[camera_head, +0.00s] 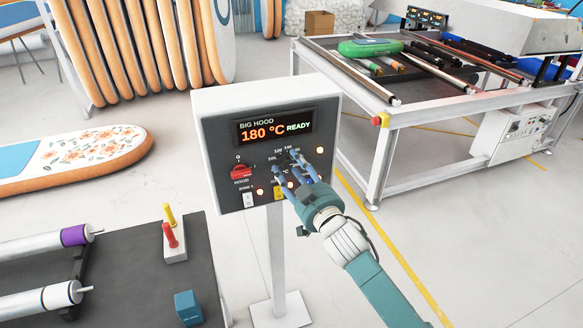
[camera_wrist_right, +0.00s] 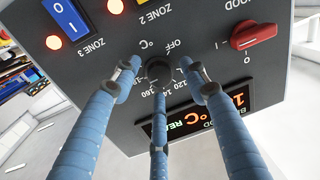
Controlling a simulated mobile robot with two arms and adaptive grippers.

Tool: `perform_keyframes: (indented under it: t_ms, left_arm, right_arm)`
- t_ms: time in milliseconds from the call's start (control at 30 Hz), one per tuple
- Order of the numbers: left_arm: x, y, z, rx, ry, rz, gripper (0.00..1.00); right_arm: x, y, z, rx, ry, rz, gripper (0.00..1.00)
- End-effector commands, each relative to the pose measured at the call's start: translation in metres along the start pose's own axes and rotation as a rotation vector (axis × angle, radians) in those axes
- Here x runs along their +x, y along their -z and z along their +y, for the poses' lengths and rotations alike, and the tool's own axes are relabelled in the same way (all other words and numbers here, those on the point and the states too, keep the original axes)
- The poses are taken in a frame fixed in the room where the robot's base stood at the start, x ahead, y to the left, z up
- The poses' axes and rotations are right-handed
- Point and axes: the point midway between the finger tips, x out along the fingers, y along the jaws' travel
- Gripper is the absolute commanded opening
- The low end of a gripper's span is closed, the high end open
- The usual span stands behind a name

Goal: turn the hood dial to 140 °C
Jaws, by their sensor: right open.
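The hood dial (camera_wrist_right: 159,70) is a black knob on the dark panel, ringed by white marks including OFF, 120, 140 and 160. My right gripper (camera_wrist_right: 158,84) is open, with its blue fingers spread around the dial; I cannot tell whether they touch it. In the head view my right gripper (camera_head: 291,169) reaches up from the lower right and partly hides the dial. The orange display (camera_head: 272,128) on the control box (camera_head: 214,142) reads BIG HOOD, 180 °C, READY. Which mark the dial points at is unclear. My left gripper is not in view.
A red HOOD switch (camera_wrist_right: 254,36) sits beside the dial. A blue zone switch (camera_wrist_right: 66,18) and lit orange lamps are close by. The box stands on a white post (camera_head: 276,255). A dark table (camera_head: 135,265) with rollers is at left, a framed machine (camera_head: 385,130) behind right.

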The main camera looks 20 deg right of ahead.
Motion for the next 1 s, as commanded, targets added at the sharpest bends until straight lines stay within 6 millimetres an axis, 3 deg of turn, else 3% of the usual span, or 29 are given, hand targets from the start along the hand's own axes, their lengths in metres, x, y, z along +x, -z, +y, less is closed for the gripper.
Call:
perform_keyframes:
  t_ms: [133, 333, 667, 1000]
  left_arm:
    - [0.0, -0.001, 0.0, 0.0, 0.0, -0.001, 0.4]
    - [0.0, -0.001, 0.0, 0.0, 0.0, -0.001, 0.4]
    - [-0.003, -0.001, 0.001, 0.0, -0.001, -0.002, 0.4]
    - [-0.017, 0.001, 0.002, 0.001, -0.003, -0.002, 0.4]
  right_arm:
    - [0.0, 0.0, 0.0, 0.0, 0.0, 0.0, 0.4]
    - [0.0, 0.0, 0.0, 0.001, 0.0, 0.0, 0.0]
    - [0.0, 0.001, 0.0, -0.032, 0.0, -0.002, 0.0]
    - [0.0, 0.004, 0.0, -0.243, 0.002, -0.02, 0.0]
